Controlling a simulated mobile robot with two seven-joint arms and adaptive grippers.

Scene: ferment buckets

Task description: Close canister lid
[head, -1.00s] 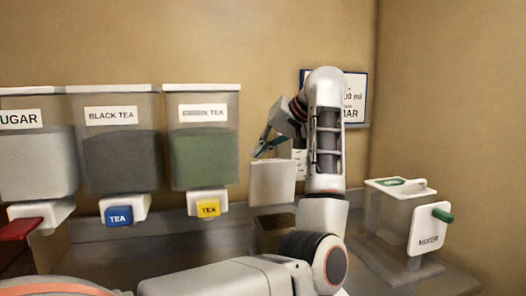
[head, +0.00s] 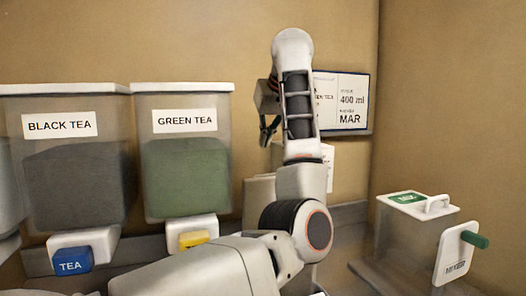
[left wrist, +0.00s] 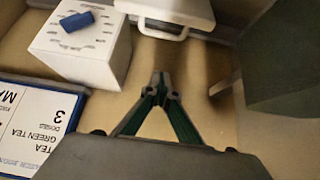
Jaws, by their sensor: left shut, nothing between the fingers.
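My left gripper (head: 268,131) is raised near the back wall, partly hidden behind my own arm. In the left wrist view its fingertips (left wrist: 162,82) meet with nothing between them. In the left wrist view a white lid-like part (left wrist: 170,10) with a loop or catch shows at the top edge, apart from the fingertips. My right gripper is out of view.
Black tea (head: 78,185) and green tea (head: 187,175) buckets stand at left. A white box with a blue knob (left wrist: 77,21) is beside the canister. A clear mixer container (head: 410,225) stands at right. A card (head: 345,100) hangs on the back wall.

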